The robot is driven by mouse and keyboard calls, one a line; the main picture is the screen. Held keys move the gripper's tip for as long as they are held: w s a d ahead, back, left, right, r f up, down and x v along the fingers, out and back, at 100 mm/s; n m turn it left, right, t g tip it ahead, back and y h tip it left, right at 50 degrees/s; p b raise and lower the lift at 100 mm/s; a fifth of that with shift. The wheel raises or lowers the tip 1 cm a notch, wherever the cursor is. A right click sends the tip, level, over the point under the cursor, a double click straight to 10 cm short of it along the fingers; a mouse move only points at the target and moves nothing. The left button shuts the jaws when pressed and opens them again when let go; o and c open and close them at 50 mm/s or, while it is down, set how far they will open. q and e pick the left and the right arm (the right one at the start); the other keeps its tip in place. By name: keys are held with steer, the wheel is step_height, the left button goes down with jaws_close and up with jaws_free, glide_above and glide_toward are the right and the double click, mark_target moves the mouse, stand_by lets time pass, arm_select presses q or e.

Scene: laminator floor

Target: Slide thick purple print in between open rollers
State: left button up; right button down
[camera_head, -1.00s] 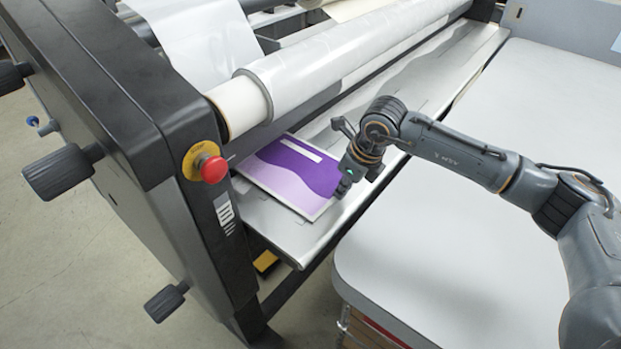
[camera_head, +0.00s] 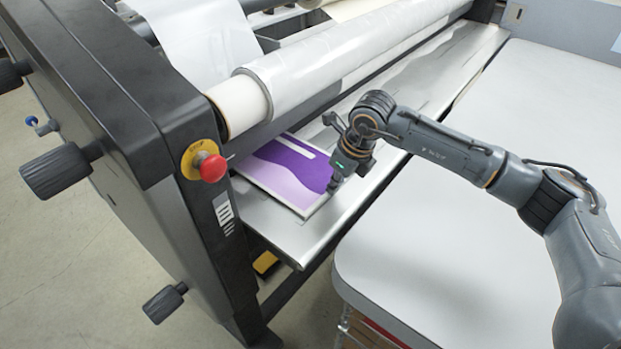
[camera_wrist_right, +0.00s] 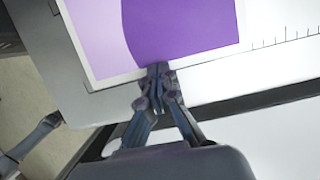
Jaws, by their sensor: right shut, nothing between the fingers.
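The thick purple print (camera_head: 288,172) lies flat on the machine's metal feed table (camera_head: 290,236), its far edge close under the film roll. It also shows in the right wrist view (camera_wrist_right: 185,25). My right gripper (camera_head: 333,186) is shut and empty at the print's near edge. In the right wrist view the closed fingertips (camera_wrist_right: 157,70) meet that edge and seem to touch it. The wide film roller (camera_head: 345,62) spans the machine above the feed table. The gap between the rollers is hidden beneath it. My left gripper is not in view.
A red stop button (camera_head: 213,168) and black knobs (camera_head: 55,171) sit on the machine's dark side frame (camera_head: 110,110). A large pale table (camera_head: 450,235) stands at right, clear apart from my arm above it. The feed table is bare right of the print.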

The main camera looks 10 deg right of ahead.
steer(key=shift+a+f, duration=0.1)
stand_by(0.3)
steer(key=shift+w+a, duration=0.15)
steer(key=shift+w, duration=0.1)
steer(key=shift+s+d, duration=0.4)
steer(key=shift+d, duration=0.05)
stand_by(0.6)
steer(key=shift+p+v, duration=1.15)
steer(key=shift+v, duration=2.1)
